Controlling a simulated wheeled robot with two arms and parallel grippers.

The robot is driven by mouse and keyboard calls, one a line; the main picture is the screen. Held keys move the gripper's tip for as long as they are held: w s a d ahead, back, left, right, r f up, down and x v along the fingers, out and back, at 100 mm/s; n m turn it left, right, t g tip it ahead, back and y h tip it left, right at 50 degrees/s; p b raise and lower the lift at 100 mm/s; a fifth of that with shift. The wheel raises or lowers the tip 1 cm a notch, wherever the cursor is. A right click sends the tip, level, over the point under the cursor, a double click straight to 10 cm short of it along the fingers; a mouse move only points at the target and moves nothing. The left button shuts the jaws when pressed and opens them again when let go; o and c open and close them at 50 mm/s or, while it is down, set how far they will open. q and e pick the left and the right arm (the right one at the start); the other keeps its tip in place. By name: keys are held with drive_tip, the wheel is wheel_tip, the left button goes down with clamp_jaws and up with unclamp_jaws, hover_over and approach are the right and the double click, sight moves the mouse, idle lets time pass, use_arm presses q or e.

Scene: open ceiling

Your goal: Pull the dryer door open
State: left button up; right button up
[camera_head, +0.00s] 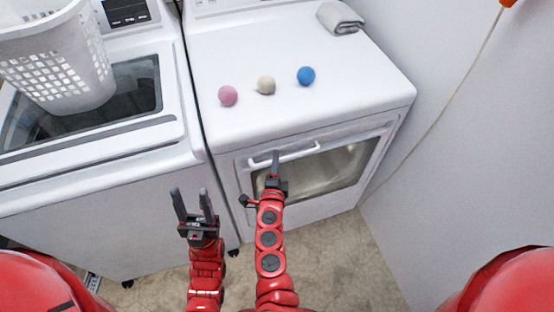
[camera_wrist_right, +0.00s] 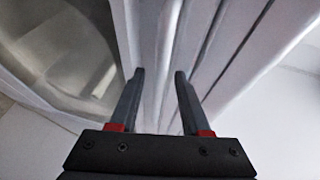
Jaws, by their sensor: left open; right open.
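The white dryer (camera_head: 300,60) stands in the middle of the head view. Its front door (camera_head: 372,150) has a dark-framed window and looks shut. A white bar handle (camera_head: 300,154) runs along the door's upper edge. My right gripper (camera_head: 275,158) is at the handle, with its fingers pointing at it. In the right wrist view my right gripper (camera_wrist_right: 158,75) is open, and a pale bar, likely the handle, runs between or just beyond the fingers. I cannot tell whether they touch it. My left gripper (camera_head: 190,191) is open and empty, left of the right arm and in front of the washer.
A washer (camera_head: 100,185) stands left of the dryer, with a white laundry basket (camera_head: 60,60) on top. Pink (camera_head: 228,96), beige (camera_head: 266,85) and blue (camera_head: 306,76) balls and a grey folded cloth (camera_head: 340,18) lie on the dryer. A wall (camera_head: 470,130) stands to the right. Floor (camera_head: 340,260) is clear in front.

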clamp_jaws()
idle(1.4)
